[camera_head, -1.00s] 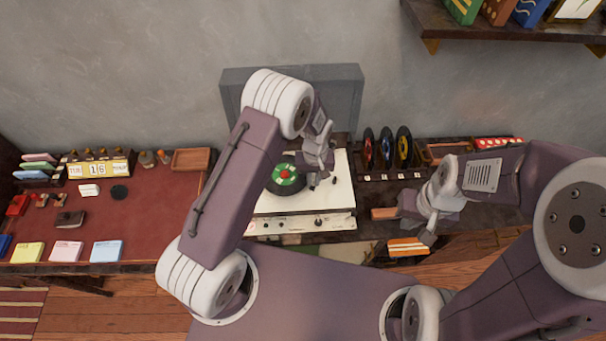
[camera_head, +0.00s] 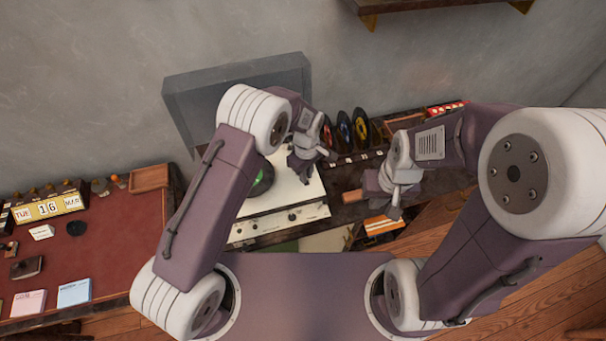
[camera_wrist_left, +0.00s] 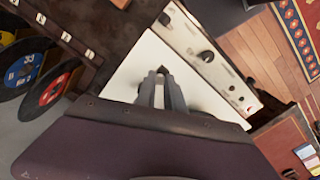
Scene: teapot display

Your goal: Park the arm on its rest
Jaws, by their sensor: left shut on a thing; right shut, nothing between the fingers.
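The record player (camera_head: 285,222) has a white deck with knobs along its front and a dark disc with a green label (camera_head: 263,181), partly hidden by my left arm. My left gripper (camera_head: 304,177) is low over the deck, right of the label, pointing down. Its fingers (camera_wrist_left: 161,88) are close together above the white deck (camera_wrist_left: 120,78) in the left wrist view. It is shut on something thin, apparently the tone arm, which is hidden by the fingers. The arm's rest cannot be made out. My right gripper (camera_head: 394,212) is shut and empty, right of the player.
Several upright records (camera_head: 344,129) stand behind and right of the player; they also show in the left wrist view (camera_wrist_left: 50,90). A grey lid (camera_head: 235,85) stands behind. An orange-striped box (camera_head: 383,226) is below my right gripper. A red desk (camera_head: 110,235) lies left.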

